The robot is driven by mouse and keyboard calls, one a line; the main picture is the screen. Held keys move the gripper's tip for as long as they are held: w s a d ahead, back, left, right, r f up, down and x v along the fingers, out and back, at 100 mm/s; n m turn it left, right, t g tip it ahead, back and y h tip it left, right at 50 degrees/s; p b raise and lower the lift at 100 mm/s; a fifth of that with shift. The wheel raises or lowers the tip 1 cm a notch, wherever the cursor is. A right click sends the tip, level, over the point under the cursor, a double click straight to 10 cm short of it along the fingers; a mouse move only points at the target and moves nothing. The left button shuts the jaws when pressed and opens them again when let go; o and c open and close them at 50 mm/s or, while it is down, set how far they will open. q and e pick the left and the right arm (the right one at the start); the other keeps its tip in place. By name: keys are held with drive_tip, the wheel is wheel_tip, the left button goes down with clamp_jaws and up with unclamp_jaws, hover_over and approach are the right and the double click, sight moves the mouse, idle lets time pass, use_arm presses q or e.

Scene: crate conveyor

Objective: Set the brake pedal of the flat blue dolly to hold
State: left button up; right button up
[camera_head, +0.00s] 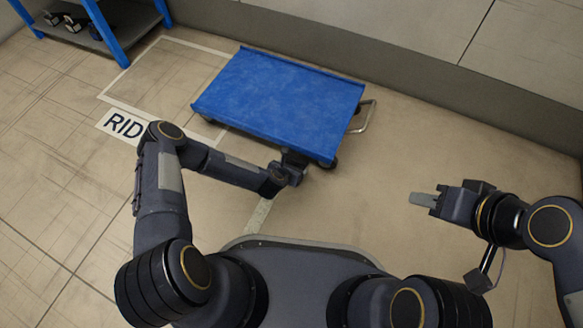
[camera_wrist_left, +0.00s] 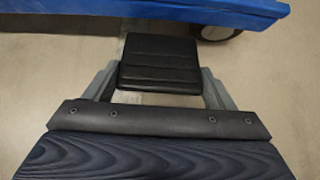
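The flat blue dolly (camera_head: 285,98) stands on the floor ahead, its deck empty. Its near blue edge (camera_wrist_left: 140,10) crosses the top of the left wrist view, with a dark wheel (camera_wrist_left: 217,31) under it. The black ribbed brake pedal (camera_wrist_left: 160,60) is below that edge. My left gripper (camera_head: 292,166) is at the dolly's near edge. Its fingers are apart, one at each side of the pedal; I cannot tell whether they touch it. The pedal's tilt is unclear. My right gripper (camera_head: 424,199) is over the floor at right, away from the dolly; its finger gap is unclear.
A metal handle loop (camera_head: 366,116) sticks out from the dolly's right end. A floor sign reading "RID" (camera_head: 121,125) and pale marked lines lie at left. A blue-framed shelf (camera_head: 90,38) stands at the upper left. A grey wall base (camera_head: 400,68) runs behind the dolly.

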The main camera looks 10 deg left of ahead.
use_arm(q)
drive_tip(key=c, duration=0.5)
drive_tip(key=shift+s+f, duration=0.1)
drive_tip(key=shift+s+a+f+t+h, duration=0.15)
drive_tip(key=shift+f+t+h, duration=0.1)
drive_tip(key=shift+f+t, duration=0.35)
drive_tip(key=shift+s+f+t+h, duration=0.1)
drive_tip(key=shift+f+t+h, duration=0.25)
drive_tip(key=shift+t, duration=0.45)
drive_tip(key=shift+w+f+t+h, duration=0.1)
drive_tip(key=shift+f+t+h, duration=0.15)
drive_tip(key=shift+f+t, duration=0.55)
drive_tip(key=shift+f+t+h, duration=0.25)
drive_tip(key=shift+f+t, duration=0.1)
drive_tip(key=shift+t, duration=0.75)
drive_tip(key=o, duration=1.4)
drive_tip(key=shift+c, duration=0.2)
